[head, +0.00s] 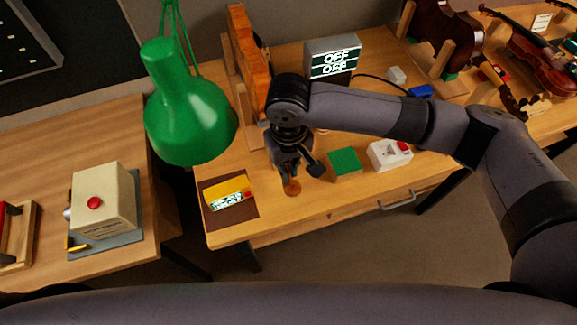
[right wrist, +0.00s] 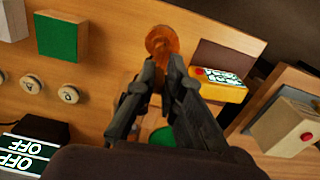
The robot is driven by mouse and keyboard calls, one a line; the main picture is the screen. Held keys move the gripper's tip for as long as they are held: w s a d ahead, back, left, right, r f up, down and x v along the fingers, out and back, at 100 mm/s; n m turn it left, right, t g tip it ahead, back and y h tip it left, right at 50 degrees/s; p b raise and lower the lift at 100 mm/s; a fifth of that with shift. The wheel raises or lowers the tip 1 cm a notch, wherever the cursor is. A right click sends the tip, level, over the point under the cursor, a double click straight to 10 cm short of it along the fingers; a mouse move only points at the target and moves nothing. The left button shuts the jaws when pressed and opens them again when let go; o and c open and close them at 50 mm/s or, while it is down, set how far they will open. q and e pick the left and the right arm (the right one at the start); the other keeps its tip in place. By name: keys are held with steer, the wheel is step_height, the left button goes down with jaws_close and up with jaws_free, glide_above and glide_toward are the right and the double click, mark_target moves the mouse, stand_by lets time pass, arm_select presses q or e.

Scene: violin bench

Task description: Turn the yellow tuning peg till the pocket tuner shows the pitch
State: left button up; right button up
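The pocket tuner is a yellow box (head: 229,188) with a lit display, lying on a brown mat at the bench's front left. It also shows in the right wrist view (right wrist: 218,90); its reading is too small to make out. My right gripper (head: 289,176) points down right of the tuner. Its fingertips (right wrist: 163,68) are close together at a small round orange-brown piece (right wrist: 162,40); I cannot tell whether they grip it. A violin (head: 545,60) lies at the far right. I cannot make out a yellow tuning peg. My left gripper is out of view.
A green lamp (head: 188,115) stands at the bench's left. A green block (head: 344,162) and a white box with a red button (head: 388,155) sit right of the gripper. A display box (head: 333,60) reading OFF stands behind. A cream box (head: 103,200) is on the left table.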

steer(key=o, duration=0.4)
steer(key=shift+o, duration=0.2)
steer(key=shift+r, duration=0.1)
step_height(320, 180, up, 12)
stand_by(0.4)
stand_by(1.0)
